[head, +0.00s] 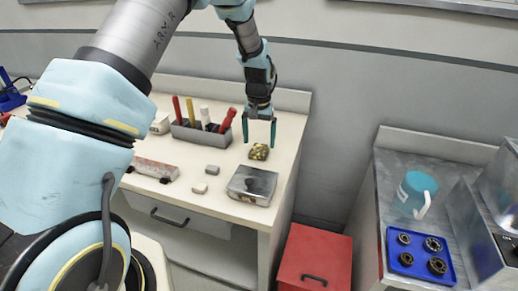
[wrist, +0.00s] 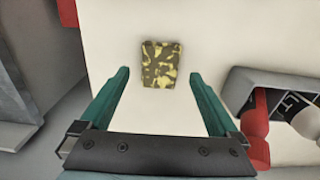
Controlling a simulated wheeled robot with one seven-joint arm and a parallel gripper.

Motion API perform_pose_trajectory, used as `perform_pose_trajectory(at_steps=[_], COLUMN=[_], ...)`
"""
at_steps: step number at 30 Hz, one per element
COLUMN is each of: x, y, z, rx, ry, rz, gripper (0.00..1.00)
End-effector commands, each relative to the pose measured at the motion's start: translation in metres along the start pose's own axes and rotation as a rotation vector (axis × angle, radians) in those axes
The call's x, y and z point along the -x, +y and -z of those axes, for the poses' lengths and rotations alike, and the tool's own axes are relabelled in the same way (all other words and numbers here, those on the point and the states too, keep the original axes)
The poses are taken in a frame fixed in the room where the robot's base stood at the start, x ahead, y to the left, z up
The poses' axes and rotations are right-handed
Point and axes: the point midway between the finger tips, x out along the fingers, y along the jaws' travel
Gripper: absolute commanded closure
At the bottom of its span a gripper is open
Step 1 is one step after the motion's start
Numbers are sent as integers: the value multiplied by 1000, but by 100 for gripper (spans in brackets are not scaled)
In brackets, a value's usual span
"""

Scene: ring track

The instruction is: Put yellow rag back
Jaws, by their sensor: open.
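The yellow rag (head: 259,152) is a small folded cloth with dark and yellow blotches. It lies on the white bench top (head: 228,166), behind the metal box and right of the tool holder. In the wrist view the rag (wrist: 161,64) lies ahead of the fingers, roughly centred between them. My gripper (head: 260,143) hangs above the bench over the rag, fingers pointing down. In the wrist view my gripper (wrist: 162,82) has its two green fingers wide apart with nothing between them.
A grey tool holder (head: 195,134) with red- and yellow-handled tools stands left of the rag. A metal box (head: 252,185) stands near the bench's front right corner. A red cabinet (head: 314,262) is below. A side counter holds a blue mug (head: 417,190) and a blue tray (head: 402,267) of round parts.

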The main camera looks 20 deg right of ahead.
Motion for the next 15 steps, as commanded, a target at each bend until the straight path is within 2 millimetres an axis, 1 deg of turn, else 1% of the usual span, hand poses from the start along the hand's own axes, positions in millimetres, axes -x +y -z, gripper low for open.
perform_pose_trajectory(at_steps=[6, 9, 12, 15], x=[44, 62, 75, 82], y=[0, 0, 0, 0], z=[1, 0, 1, 0], rx=[0, 0, 0, 0], ry=[6, 4, 3, 2], rz=[0, 0, 0, 0], gripper=[4, 4, 4, 4])
